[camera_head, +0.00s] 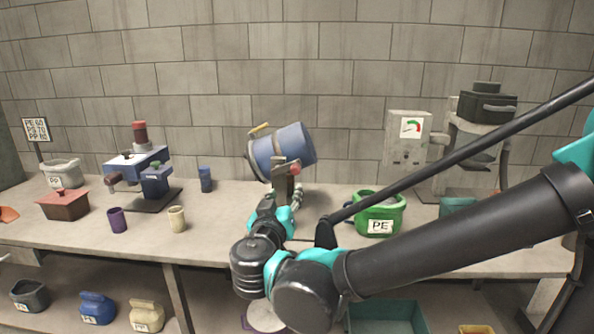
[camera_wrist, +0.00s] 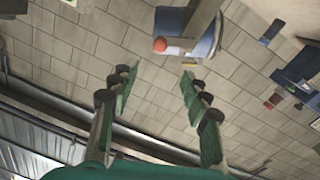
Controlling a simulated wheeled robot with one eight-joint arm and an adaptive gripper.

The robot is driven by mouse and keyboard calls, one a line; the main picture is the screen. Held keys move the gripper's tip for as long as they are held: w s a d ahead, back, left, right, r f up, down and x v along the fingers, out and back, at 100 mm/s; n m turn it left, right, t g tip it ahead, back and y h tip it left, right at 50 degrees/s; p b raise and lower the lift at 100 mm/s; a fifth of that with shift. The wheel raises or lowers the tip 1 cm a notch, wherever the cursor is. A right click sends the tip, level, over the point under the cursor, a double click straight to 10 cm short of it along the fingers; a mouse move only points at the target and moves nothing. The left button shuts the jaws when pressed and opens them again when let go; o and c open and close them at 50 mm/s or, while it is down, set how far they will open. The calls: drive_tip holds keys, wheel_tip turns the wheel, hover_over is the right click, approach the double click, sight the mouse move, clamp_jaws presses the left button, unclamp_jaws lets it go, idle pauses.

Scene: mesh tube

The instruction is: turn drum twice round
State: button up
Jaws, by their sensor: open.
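The blue drum (camera_head: 282,150) sits tilted on a stand (camera_head: 285,185) at the back middle of the bench. A red knob (camera_head: 296,167) shows in front of it. In the wrist view the drum (camera_wrist: 204,45) is at the top, beyond my fingertips, with the red knob (camera_wrist: 159,45) at its left. My gripper (camera_head: 294,194) is just below and in front of the drum in the head view. In the wrist view my gripper (camera_wrist: 156,76) has its fingers spread wide with nothing between them. The stand's lower part is partly hidden by my arm.
A green PE bucket (camera_head: 380,213) stands right of my gripper. A grey machine with a dial (camera_head: 408,140) is at the back right. A blue device (camera_head: 140,170), a purple cup (camera_head: 117,220) and a cream cup (camera_head: 177,219) stand left.

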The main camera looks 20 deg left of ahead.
sight(295, 171)
drive_tip(key=w+a, duration=0.1)
drive_tip(key=w, duration=0.4)
drive_tip(key=w+a, duration=0.1)
drive_tip(key=w, duration=1.1)
drive_tip(key=shift+a, duration=0.4)
clamp_jaws()
